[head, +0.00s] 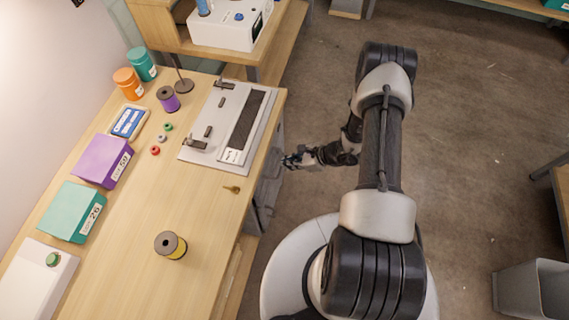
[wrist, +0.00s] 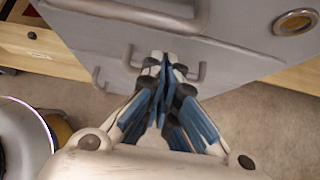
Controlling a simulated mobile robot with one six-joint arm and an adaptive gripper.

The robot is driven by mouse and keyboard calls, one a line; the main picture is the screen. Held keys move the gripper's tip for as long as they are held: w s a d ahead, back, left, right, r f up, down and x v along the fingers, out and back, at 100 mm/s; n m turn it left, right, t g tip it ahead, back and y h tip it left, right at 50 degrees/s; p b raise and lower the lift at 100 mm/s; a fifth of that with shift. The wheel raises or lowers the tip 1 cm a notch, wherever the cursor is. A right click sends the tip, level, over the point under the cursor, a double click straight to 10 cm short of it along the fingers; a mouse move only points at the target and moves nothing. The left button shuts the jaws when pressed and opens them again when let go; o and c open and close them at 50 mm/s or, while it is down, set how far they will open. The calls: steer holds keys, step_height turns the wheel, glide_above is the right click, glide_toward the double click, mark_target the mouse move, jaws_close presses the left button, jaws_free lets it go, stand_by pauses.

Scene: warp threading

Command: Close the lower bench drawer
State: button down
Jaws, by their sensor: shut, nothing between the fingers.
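My gripper (head: 289,161) is shut and empty, low beside the right edge of the bench. In the wrist view its blue-padded fingers (wrist: 165,62) meet in front of a grey front with bar handles. The fingertips overlap a handle (wrist: 201,74) in that view; I cannot tell whether they touch it. A larger handle (wrist: 150,16) crosses the top of the wrist view. In the head view the grey drawer unit (head: 266,188) shows in part beyond the bench edge. The bench top hides most of it, so how far the lower drawer stands out is unclear.
The bench top (head: 205,215) holds a grey loom plate (head: 232,122), a yellow spool (head: 171,245), a purple spool (head: 168,99), and purple (head: 103,160) and teal (head: 72,212) boxes. Open floor (head: 470,160) lies to the right. A grey bin (head: 530,290) stands at lower right.

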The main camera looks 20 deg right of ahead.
steer(key=p+v, duration=0.3)
steer(key=v, duration=0.7)
steer(key=shift+s+d, duration=0.3)
steer(key=a+r+n+g, duration=0.1)
steer(key=a+r+n, duration=0.25)
steer(key=r, duration=0.65)
steer(key=a+r+n+g+h, duration=0.1)
steer(key=a+r+n, duration=0.3)
steer(key=r, duration=0.5)
steer(key=a+r+n+g, duration=0.2)
steer(key=r+n, duration=0.4)
steer(key=r, duration=0.4)
steer(key=s+a+r+n+t+h, duration=0.2)
steer(key=s+r+n+h, duration=0.4)
steer(key=s+r+n, duration=0.5)
steer(key=shift+s+r+n+t+h, duration=0.4)
steer(key=shift+s+r+t, duration=0.2)
steer(key=shift+s+r, duration=2.05)
steer(key=shift+s+a+f, duration=0.15)
steer(key=shift+s+f, duration=0.2)
